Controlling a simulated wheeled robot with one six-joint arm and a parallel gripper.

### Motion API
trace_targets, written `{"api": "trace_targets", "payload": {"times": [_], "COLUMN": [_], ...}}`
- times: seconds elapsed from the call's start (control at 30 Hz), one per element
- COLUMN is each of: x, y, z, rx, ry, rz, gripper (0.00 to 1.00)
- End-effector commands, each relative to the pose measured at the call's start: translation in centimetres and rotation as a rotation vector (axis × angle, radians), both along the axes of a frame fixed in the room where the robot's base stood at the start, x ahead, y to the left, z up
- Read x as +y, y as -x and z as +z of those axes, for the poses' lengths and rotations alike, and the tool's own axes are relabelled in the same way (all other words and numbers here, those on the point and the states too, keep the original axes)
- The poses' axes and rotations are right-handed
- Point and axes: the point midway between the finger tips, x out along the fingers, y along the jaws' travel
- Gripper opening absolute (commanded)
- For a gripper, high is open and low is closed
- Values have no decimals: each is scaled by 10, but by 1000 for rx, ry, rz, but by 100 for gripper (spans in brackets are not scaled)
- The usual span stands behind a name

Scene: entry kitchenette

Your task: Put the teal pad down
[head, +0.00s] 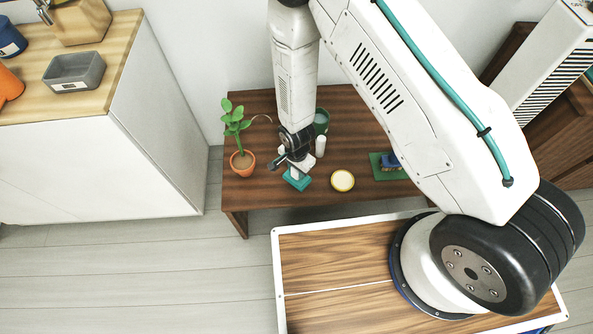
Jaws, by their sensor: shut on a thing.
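The teal pad (296,180) is a small flat block near the front edge of the low dark wooden table (258,193). My gripper (293,167) points down and is shut on the teal pad. The pad is at or just above the table top; I cannot tell whether it touches. The fingertips are small and partly hidden by the wrist.
A potted plant (241,158) stands left of my gripper. A white cylinder (320,146) and a green cup (322,120) stand behind.

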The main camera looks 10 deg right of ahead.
Motion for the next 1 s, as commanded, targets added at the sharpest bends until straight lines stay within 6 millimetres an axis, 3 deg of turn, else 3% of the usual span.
{"api": "trace_targets", "payload": {"times": [0.1,0.43,0.47,0.5,0.53,0.83,1.0], "x": [0,0,1,1,0,1,1], "y": [0,0,0,0,0,0,-1], "z": [-14,-16,-16,-16,-16,-14,5], "rx": [-1,-1,-1,-1,-1,-2,-3], "ry": [-1,-1,-1,-1,-1,-1,-1], "rz": [0,0,0,0,0,0,1], "gripper": [0,0,39,50,52,52,52]}}
